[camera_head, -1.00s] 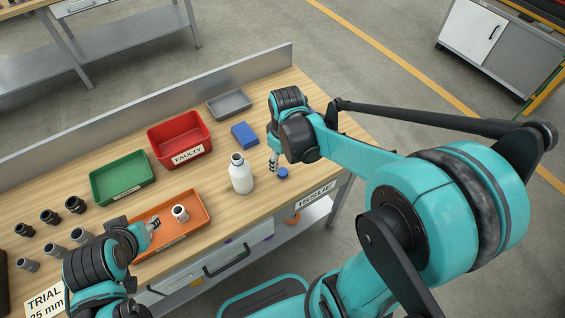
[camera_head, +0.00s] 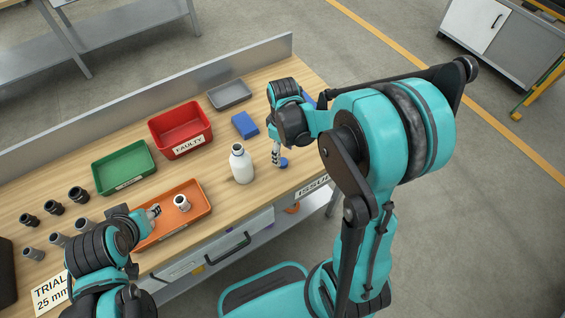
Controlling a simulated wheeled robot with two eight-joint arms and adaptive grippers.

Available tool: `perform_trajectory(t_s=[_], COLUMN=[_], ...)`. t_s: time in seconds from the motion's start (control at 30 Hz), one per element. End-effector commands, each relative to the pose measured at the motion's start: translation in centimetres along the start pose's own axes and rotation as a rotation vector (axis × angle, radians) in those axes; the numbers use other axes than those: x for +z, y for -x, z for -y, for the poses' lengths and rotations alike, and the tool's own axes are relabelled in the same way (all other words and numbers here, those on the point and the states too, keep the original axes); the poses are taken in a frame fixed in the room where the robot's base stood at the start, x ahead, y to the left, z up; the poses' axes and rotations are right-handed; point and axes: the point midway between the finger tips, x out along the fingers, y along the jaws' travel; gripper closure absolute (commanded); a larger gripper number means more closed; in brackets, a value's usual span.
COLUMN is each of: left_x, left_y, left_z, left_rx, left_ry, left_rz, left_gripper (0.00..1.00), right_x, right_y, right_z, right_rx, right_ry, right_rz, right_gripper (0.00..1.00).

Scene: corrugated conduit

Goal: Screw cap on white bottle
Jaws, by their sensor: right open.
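The white bottle (camera_head: 241,167) stands upright on the wooden bench, its neck bare at the top. My left gripper (camera_head: 155,210) hangs over the left end of the orange tray (camera_head: 190,222), away from the bottle. Its fingers are too small to tell open from shut.
A grey-white fitting (camera_head: 182,203) is in the orange tray. A green tray (camera_head: 123,168), red FAULTY bin (camera_head: 180,130), grey tray (camera_head: 229,94) and blue block (camera_head: 245,125) stand behind. Several dark and grey fittings stand at left.

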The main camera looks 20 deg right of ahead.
Motion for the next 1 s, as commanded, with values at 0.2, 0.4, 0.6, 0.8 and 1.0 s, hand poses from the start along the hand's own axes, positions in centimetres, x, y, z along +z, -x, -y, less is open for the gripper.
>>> perform_trajectory(t_s=[0.2,0.4,0.6,0.8,1.0], left_x=[0.0,0.7,1.4,1.3,1.3], left_y=[0.0,-1.0,-1.9,-1.8,-1.8], left_z=[0.0,0.0,0.0,0.0,0.0], left_rx=[0.000,0.000,0.000,0.000,0.000], left_ry=[0.000,0.000,0.000,0.000,0.000], left_rz=[0.000,0.000,0.000,0.000,0.000], left_gripper=[0.60,0.60,0.60,0.60,0.60], right_x=[0.0,-0.3,-0.4,-0.4,-0.4], right_y=[-0.1,-2.3,-5.1,-5.1,-5.1], right_z=[0.0,-0.2,-0.2,-0.2,-0.2], right_rx=[0.000,0.000,0.000,0.000,0.000], right_ry=[0.000,0.000,0.000,0.000,0.000], right_rz=[0.000,0.000,0.000,0.000,0.000], right_gripper=[0.45,0.45,0.45,0.45,0.55])
